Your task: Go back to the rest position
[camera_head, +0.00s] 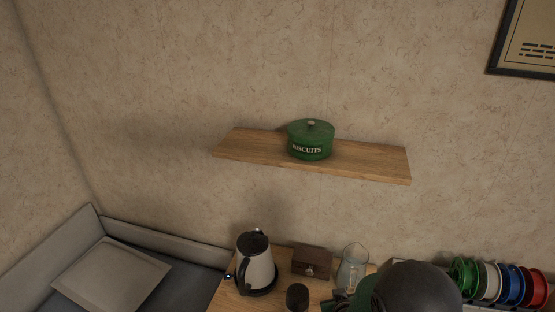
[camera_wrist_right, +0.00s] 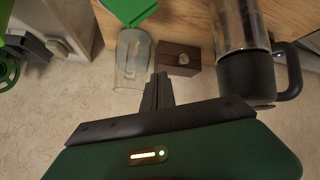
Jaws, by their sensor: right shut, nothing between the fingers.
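My right gripper (camera_wrist_right: 158,90) shows in the right wrist view with its two dark fingers together and nothing between them. Its fingertips are near a small brown wooden box (camera_wrist_right: 180,58) and a clear glass jug (camera_wrist_right: 131,60); I cannot tell whether there is contact. In the head view, my dark rounded arm part covers the lower right of the table, and the right fingers cannot be made out there. My left gripper is in neither view.
A wooden shelf (camera_head: 375,160) on the wall holds a green biscuit tin (camera_head: 311,142). Below, a kettle (camera_head: 256,268), the wooden box (camera_head: 311,262) and the glass jug (camera_head: 352,268) stand on the table. Coloured spools (camera_head: 512,285) are at right, a cushion (camera_head: 110,275) at left.

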